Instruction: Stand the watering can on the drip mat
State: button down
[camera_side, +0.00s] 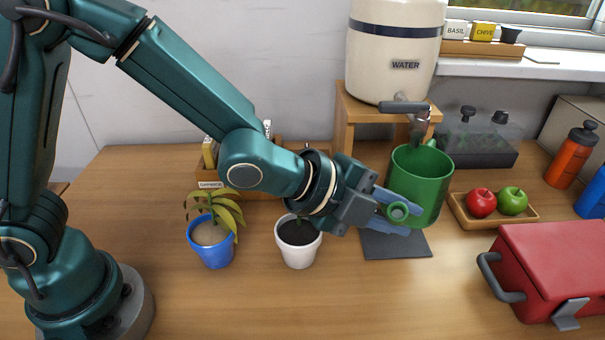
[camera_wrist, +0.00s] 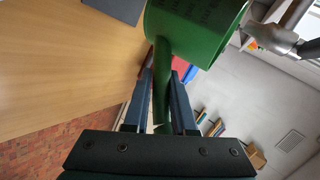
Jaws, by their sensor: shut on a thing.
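A green watering can (camera_side: 420,180) is roughly upright below the water tap, with its open top toward the tap. In the wrist view, the spout (camera_wrist: 162,85) runs between my two fingers to the can body (camera_wrist: 195,30). The dark grey drip mat (camera_side: 395,246) lies flat on the table, below and in front of the can in the side view. The can and fingers hide its back part. The can seems to be held above the table; its exact height is unclear.
The cream water dispenser (camera_side: 395,50) stands on a wooden stand, its tap (camera_side: 410,110) over the can. A fruit tray (camera_side: 490,215) and red toolbox (camera_side: 555,265) are to the right. A white pot (camera_side: 298,252) and blue pot (camera_side: 213,250) stand left of the mat.

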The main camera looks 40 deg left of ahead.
jog(key=shift+w+a+r+n+t+y, duration=0.2)
jog(key=shift+w+n+t+y, duration=0.3)
jog(key=shift+w+n+y, duration=0.4)
jog(key=shift+s+f, duration=0.1)
jog(key=shift+s, duration=0.1)
jog(key=shift+f, duration=3.95)
jog(key=shift+f, duration=0.1)
jog(key=c, duration=0.7)
grip_release()
jog(key=shift+a, duration=0.1)
jog(key=shift+c, duration=0.2)
